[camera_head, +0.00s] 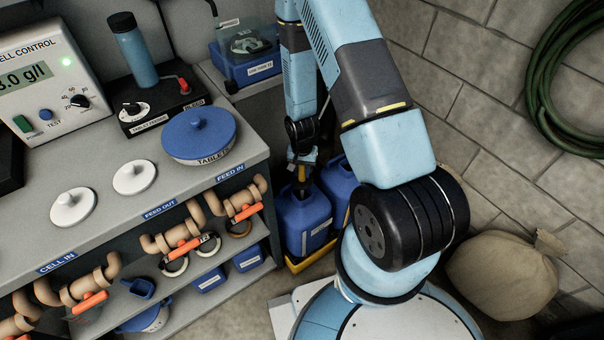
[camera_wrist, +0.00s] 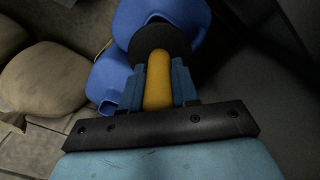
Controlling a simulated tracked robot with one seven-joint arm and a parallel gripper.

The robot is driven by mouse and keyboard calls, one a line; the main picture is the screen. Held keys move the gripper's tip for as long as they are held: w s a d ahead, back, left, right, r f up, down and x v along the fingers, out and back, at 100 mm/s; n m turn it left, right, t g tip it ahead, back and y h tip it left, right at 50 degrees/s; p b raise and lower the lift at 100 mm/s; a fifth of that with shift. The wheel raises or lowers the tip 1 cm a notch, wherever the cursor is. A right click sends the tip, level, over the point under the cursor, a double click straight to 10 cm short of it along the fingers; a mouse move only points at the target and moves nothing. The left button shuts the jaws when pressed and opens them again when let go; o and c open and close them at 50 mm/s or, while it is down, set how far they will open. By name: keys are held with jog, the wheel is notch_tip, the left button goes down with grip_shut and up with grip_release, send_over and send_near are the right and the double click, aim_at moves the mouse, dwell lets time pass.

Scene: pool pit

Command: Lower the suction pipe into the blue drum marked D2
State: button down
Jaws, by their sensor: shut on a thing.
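Two blue drums stand side by side on the floor to the right of the bench: a front drum (camera_head: 304,222) and a rear drum (camera_head: 338,187). Their white labels are too small to read, so I cannot tell which is D2. My gripper (camera_head: 301,160) is above the front drum, pointing down, shut on the yellow suction pipe (camera_head: 301,174). In the wrist view the pipe (camera_wrist: 157,88) sits between both fingers and meets a dark round part over one blue drum (camera_wrist: 187,12). I cannot tell whether its hidden lower end is inside. The other drum (camera_wrist: 108,78) is beside it.
The drums stand in a yellow tray (camera_head: 308,262). The bench (camera_head: 195,185), with orange-handled valves (camera_head: 243,212) along its front, is close on the left. A tan sack (camera_head: 500,275) lies to the right by the block wall. A green hose (camera_head: 548,75) hangs there.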

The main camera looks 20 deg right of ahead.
notch_tip(320, 180, up, 24)
dwell(2.7)
jog(key=shift+f, duration=0.1)
